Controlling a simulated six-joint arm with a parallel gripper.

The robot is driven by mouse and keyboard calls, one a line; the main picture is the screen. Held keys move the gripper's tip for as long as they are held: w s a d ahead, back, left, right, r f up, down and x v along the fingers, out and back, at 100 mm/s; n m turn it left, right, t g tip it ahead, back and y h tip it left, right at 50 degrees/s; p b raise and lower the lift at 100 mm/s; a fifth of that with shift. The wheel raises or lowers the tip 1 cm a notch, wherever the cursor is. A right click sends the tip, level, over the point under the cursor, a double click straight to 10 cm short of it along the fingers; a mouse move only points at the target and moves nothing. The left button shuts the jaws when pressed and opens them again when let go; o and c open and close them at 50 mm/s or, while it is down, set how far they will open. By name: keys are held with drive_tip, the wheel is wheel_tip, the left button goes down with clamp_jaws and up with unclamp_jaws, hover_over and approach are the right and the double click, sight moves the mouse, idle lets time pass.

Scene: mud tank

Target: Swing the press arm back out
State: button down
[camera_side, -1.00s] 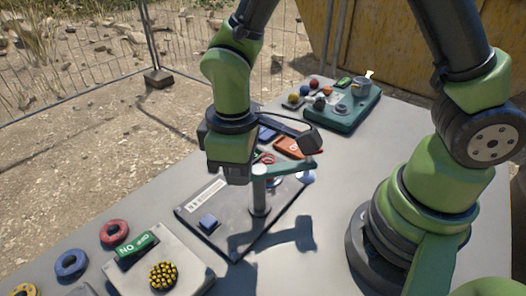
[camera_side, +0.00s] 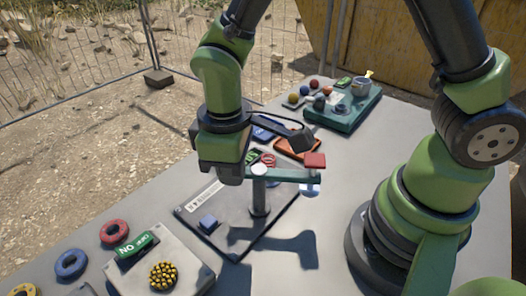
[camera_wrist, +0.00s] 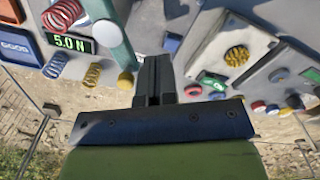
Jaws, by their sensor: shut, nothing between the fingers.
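The press arm (camera_side: 287,175) is a teal bar on a grey upright post (camera_side: 259,198) with a white cap. In the wrist view the teal bar (camera_wrist: 109,33) and white cap (camera_wrist: 125,80) lie left of the fingers. My gripper (camera_side: 230,182) is left of the post. Its fingers (camera_wrist: 154,68) are shut and hold nothing. I cannot tell whether they touch the press arm.
The post stands on a dark plate (camera_side: 236,252) with a blue button. A 5.0 N display (camera_wrist: 71,43) and springs (camera_wrist: 62,14) lie close by. A switch box (camera_side: 160,262), coloured rings (camera_side: 72,264) and a teal tray (camera_side: 345,115) share the table.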

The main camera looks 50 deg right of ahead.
wheel_tip(320, 180, up, 7)
idle(0.7)
wheel_tip(320, 180, up, 8)
drive_tip(key=m+t+y, duration=0.2)
drive_tip(key=m+t, duration=0.1)
drive_tip(key=m, duration=0.2)
hover_over(274, 174)
drive_tip(key=s+d+r+m+t, duration=0.3)
drive_tip(key=s+d+m+t, duration=0.1)
drive_tip(key=s, duration=0.3)
drive_tip(key=shift+s+d+r+m, duration=0.25)
drive_tip(key=shift+s+m, duration=0.1)
drive_tip(key=shift+m, duration=0.25)
